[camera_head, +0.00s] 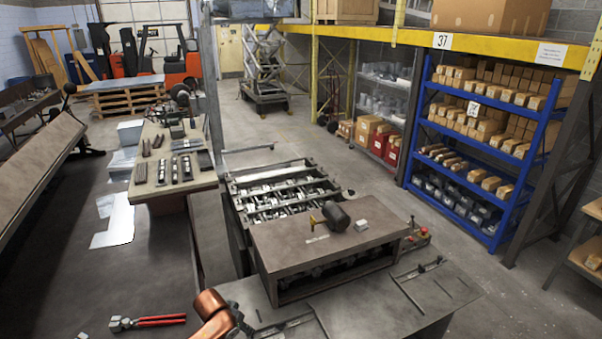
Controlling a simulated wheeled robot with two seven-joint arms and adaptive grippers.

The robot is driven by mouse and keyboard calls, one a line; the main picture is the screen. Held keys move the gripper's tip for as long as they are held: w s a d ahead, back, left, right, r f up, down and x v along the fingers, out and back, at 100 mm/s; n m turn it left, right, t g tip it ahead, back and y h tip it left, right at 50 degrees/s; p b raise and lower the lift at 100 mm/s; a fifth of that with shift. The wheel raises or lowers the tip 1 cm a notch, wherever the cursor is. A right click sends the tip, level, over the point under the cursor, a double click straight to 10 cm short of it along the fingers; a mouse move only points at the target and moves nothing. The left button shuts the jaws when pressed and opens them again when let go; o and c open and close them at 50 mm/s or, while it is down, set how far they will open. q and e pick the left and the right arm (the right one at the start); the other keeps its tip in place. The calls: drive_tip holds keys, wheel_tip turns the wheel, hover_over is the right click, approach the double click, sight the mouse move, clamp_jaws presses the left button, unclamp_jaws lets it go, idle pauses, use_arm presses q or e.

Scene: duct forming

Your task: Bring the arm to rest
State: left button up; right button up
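A copper-coloured link of my arm (210,305) shows at the bottom, left of centre, over the edge of the grey work surface. A dark jointed part (240,320) beside it appears to be my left gripper, but its fingers are not clear and I cannot tell whether it is open or shut. I see nothing clearly held. My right gripper is not in view. Red-handled pliers (150,321) lie on the dark surface at lower left. A pale sheet-metal piece (115,222) lies farther back.
A metal bench (330,248) with a dark mallet (336,215) and a small light block (361,226) stands at centre. A tool table (165,195) is at left. Blue shelving (490,145) with boxes stands at right. Floor is open between bench and shelves.

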use_arm(q)
drive_tip(key=shift+h, duration=0.3)
drive_tip(key=s+f, duration=0.2)
drive_tip(key=s, duration=0.3)
drive_tip(key=s+d+f, duration=0.1)
drive_tip(key=s+f, duration=0.2)
drive_tip(key=s, duration=0.3)
drive_tip(key=s+f, duration=0.2)
drive_tip(key=s, duration=0.4)
drive_tip(key=shift+d+f, duration=0.25)
drive_tip(key=shift+f, duration=0.1)
drive_tip(key=s+a+n+y, duration=0.2)
drive_tip(key=s+a, duration=0.4)
drive_tip(key=s, duration=0.4)
drive_tip(key=s+a+n+y, duration=0.15)
drive_tip(key=s+a, duration=0.35)
drive_tip(key=s, duration=0.6)
wheel_tip(320, 180, down, 38)
drive_tip(key=s+g+b, duration=0.2)
drive_tip(key=b, duration=0.7)
drive_tip(key=s+f+b, duration=0.3)
drive_tip(key=s+f, duration=0.7)
drive_tip(key=f, duration=0.2)
drive_tip(key=s+f+m+g+h+b, duration=0.1)
drive_tip(key=s+f+b, duration=0.3)
drive_tip(key=s+f, duration=0.5)
wheel_tip(320, 180, down, 4)
drive_tip(key=shift+s+d+f, duration=0.1)
drive_tip(key=shift+s+d, duration=0.25)
drive_tip(key=shift+s, duration=0.05)
